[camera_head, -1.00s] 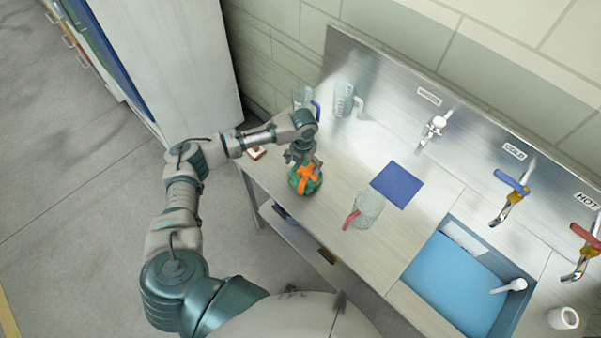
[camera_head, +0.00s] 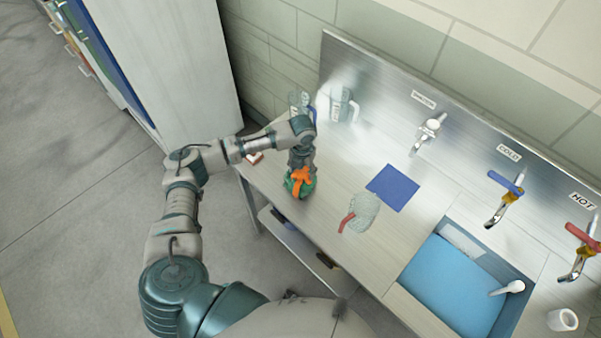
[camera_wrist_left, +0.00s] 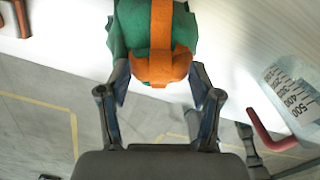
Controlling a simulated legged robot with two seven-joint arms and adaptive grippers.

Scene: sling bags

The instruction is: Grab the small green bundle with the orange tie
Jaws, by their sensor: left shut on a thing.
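The small green bundle (camera_head: 291,187) with its orange tie (camera_head: 301,179) is at the left part of the counter, near its front edge. In the left wrist view the green bundle (camera_wrist_left: 131,28) fills the top middle, with the orange tie (camera_wrist_left: 161,40) running across it. My left gripper (camera_head: 299,168) reaches down onto the bundle from above. In the left wrist view the fingers of my left gripper (camera_wrist_left: 160,84) are on both sides of the bundle and shut on it. Whether the bundle is clear of the counter I cannot tell. My right gripper is not in view.
A clear measuring jug with a red handle (camera_head: 361,212) stands right of the bundle. Behind are a blue square (camera_head: 393,187) and two jugs, one here (camera_head: 341,104). A blue sink (camera_head: 455,285) and taps are at the right. A tall cabinet (camera_head: 175,60) stands left.

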